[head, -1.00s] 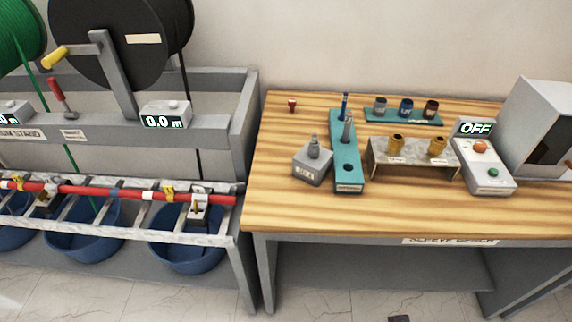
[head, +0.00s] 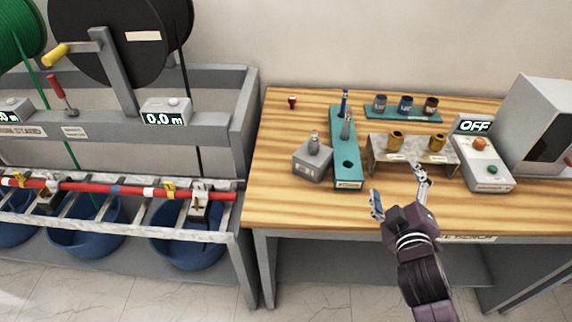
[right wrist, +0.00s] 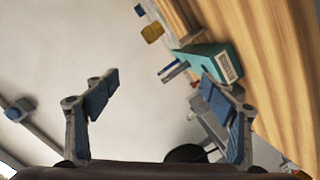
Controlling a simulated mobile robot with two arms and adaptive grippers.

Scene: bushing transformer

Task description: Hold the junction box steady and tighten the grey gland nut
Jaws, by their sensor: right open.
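The junction box (head: 312,164) is a small grey box with a label on its front. It stands on the wooden bench, left of a teal rack. A grey gland nut (head: 314,144) sits upright on its top. My right gripper (head: 398,190) is open and empty above the bench's front part, to the right of the box and apart from it. Its two spread fingers also show in the right wrist view (right wrist: 160,95), with nothing between them. I cannot make out the box for sure in the right wrist view. My left gripper is not in view.
The teal rack (head: 348,178) holding upright tools stands between box and gripper. A stand with brass bushings (head: 378,160), a teal tray (head: 392,113) of cups and a control box reading OFF (head: 486,172) are on the bench. The front left bench top is clear.

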